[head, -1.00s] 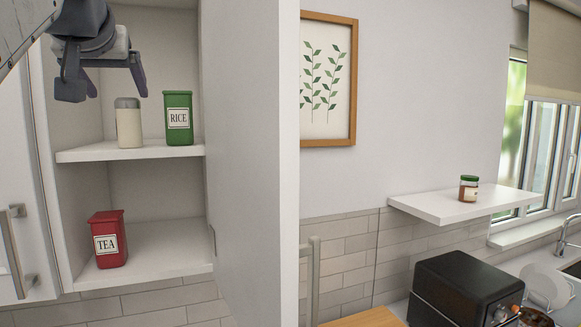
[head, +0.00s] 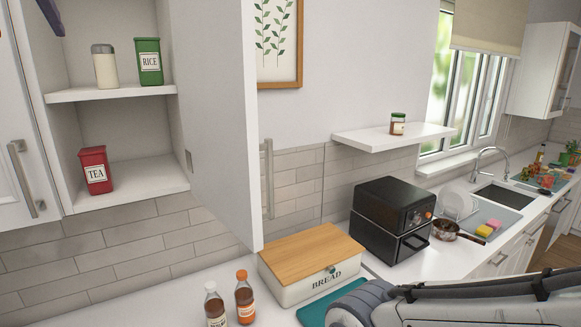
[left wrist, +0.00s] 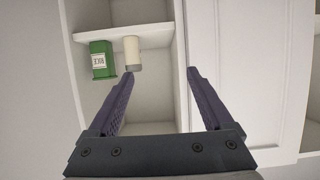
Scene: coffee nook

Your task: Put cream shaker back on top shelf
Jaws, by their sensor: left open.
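The cream shaker (head: 104,67), a pale cylinder with a grey lid, stands upright on the upper shelf (head: 110,94) of the open cabinet, left of the green rice tin (head: 149,62). In the left wrist view the shaker (left wrist: 133,52) appears inverted, just beyond the left-hand fingertip, with the rice tin (left wrist: 103,60) beside it. My left gripper (left wrist: 161,72) is open and empty, apart from the shaker. In the head view only a sliver of one purple finger shows at the top left. My right gripper is not in view; only my right arm shows at the lower right.
A red tea tin (head: 95,170) stands on the lower shelf. The open cabinet door (head: 212,120) juts out on the right. Below are a bread box (head: 305,285), two bottles and a black oven (head: 390,220). A small jar (head: 397,124) sits on a wall shelf.

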